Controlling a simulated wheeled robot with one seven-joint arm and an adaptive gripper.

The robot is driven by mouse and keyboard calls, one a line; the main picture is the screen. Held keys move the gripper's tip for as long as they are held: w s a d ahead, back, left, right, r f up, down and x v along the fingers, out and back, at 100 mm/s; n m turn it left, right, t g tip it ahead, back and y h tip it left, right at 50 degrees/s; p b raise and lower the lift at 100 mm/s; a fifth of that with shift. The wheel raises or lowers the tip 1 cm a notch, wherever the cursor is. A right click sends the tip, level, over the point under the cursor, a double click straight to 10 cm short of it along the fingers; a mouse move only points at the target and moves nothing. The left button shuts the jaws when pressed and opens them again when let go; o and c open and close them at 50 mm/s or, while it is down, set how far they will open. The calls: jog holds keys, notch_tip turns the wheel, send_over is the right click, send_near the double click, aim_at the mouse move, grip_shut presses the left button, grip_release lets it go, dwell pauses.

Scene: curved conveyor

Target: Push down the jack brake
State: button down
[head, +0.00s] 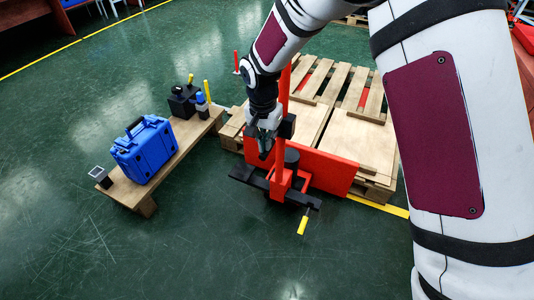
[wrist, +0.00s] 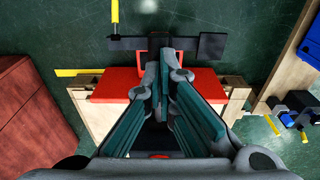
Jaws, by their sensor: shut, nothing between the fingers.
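The red jack (head: 283,178) stands at the front edge of a wooden pallet, with a black crossbar (head: 249,179) low across its front. A yellow-tipped lever (head: 303,224), which looks like the brake, sticks out low at the jack's right side. In the wrist view the yellow lever (wrist: 115,12) is at the top left, beside the black crossbar (wrist: 211,46). My gripper (head: 264,154) is shut and empty, pointing down beside the jack's red mast, above the crossbar and apart from the lever. Its fingertips (wrist: 163,66) show in the wrist view over the jack.
Wooden pallets (head: 351,140) lie behind the jack, with a red panel (head: 331,172) along their front. A low wooden bench (head: 192,133) at left carries a blue case (head: 146,149) and small items. The green floor in front is clear.

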aim_at(262, 156)
jog(key=shift+f, duration=0.2)
jog(key=shift+f+b, duration=0.75)
jog(key=shift+f, duration=0.35)
jog(key=shift+s+a+r, duration=0.25)
jog(key=shift+s+r, duration=0.1)
jog(key=shift+s, duration=0.4)
jog(key=shift+s+a+r, duration=0.25)
jog(key=shift+s+r, duration=0.1)
jog(key=shift+s, duration=0.35)
notch_tip(262, 156, up, 12)
jog(key=s, duration=0.1)
jog(key=shift+a, duration=0.2)
